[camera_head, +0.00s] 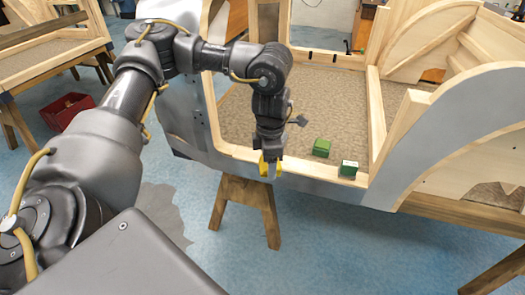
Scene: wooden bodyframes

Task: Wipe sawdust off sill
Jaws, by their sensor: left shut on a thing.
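The sill (313,171) is the pale wooden lower rail along the near side of the bodyframe opening, with a grey outer face below it. My left gripper (270,172) points down at the left part of the sill. It is shut on a small yellow thing (263,166), mostly hidden by the gripper; whether this touches the sill I cannot tell. I cannot make out sawdust on the sill at this size. My right gripper is not in view.
A green block (322,147) lies on the brown floor panel inside the frame. A wooden trestle (245,200) supports the frame. A red crate (67,111) is on the blue floor at left.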

